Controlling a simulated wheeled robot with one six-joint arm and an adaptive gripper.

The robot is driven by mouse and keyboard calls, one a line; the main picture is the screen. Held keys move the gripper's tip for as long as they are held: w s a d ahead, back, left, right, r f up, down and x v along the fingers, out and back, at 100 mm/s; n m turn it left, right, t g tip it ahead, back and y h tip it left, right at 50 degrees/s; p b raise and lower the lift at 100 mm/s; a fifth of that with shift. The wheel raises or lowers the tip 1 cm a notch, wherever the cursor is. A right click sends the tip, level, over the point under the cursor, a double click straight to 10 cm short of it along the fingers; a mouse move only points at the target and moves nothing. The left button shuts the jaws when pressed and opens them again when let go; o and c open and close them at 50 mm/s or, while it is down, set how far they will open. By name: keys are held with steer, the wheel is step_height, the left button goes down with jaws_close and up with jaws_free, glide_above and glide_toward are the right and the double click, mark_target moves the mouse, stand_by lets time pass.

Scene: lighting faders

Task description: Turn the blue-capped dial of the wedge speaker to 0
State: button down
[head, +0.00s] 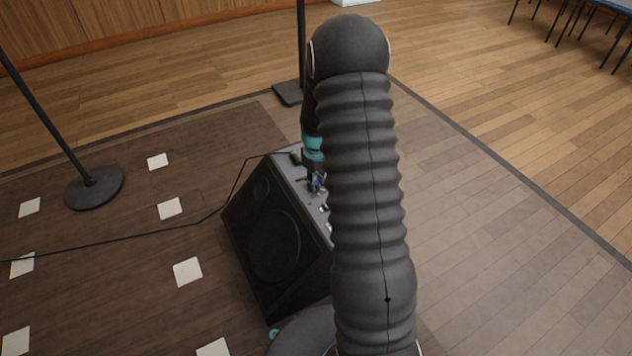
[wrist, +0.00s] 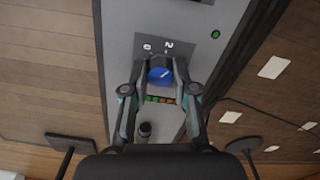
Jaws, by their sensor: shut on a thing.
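The wedge speaker (head: 272,235) stands on the dark floor in the head view, its grille facing left and front. Its grey control panel (wrist: 200,22) fills the middle of the wrist view. The blue-capped dial (wrist: 160,76) sits on that panel, with a pale pointer line on the cap. White markings, among them a 0 and a 2, lie just above it in the picture. My gripper (wrist: 160,80) is shut on the dial, one finger on each side of the cap. In the head view my arm hides most of the panel.
A row of small coloured lights (wrist: 160,99) and a black knob (wrist: 145,129) sit below the dial, and a green light (wrist: 215,34) at upper right. A stand base (head: 94,187) is at left. A black cable (head: 237,183) runs left from the speaker.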

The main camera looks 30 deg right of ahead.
steer(key=n, duration=0.7)
steer(key=shift+d, duration=0.1)
steer(key=n, duration=0.4)
steer(key=shift+n+b, duration=0.3)
steer(key=shift+n, duration=1.8)
steer(key=c, duration=0.9)
jaws_free()
step_height(320, 180, up, 12)
